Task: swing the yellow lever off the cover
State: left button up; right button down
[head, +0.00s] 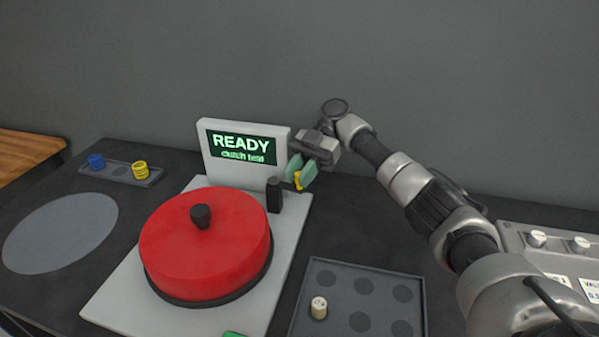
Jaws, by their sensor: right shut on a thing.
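The yellow lever (298,181) shows as a small yellow piece between the green fingertips of my right gripper (300,172), behind and to the right of the cover. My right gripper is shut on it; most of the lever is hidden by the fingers. The red round cover (205,250) with a black knob (201,216) sits on the grey machine base. A black post (274,195) stands at the cover's back right edge. The visible yellow piece is to the right of the post, apart from the red cover. My left gripper is not in view.
A screen (242,147) reading "READY clutch test" stands behind the cover. A small tray (122,181) holds blue and yellow rings at the left. A dark tray (340,287) with round recesses and one pale cylinder lies front right. A panel with knobs (545,245) stands far right.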

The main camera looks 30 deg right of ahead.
jog(key=c, duration=1)
grip_release()
notch_tip(320, 180, up, 4)
jog(key=shift+d+r, duration=0.15)
jog(key=shift+r, duration=0.05)
jog(key=s+d+r, duration=0.2)
jog(key=s, duration=0.1)
jog(key=s+d+r, duration=0.2)
jog(key=s, duration=0.1)
jog(key=s+d+r, duration=0.2)
jog(key=s, duration=0.1)
jog(key=shift+s+d+r+b, duration=0.1)
jog(key=shift+s+r+b, duration=0.2)
jog(key=shift+s+b, duration=0.1)
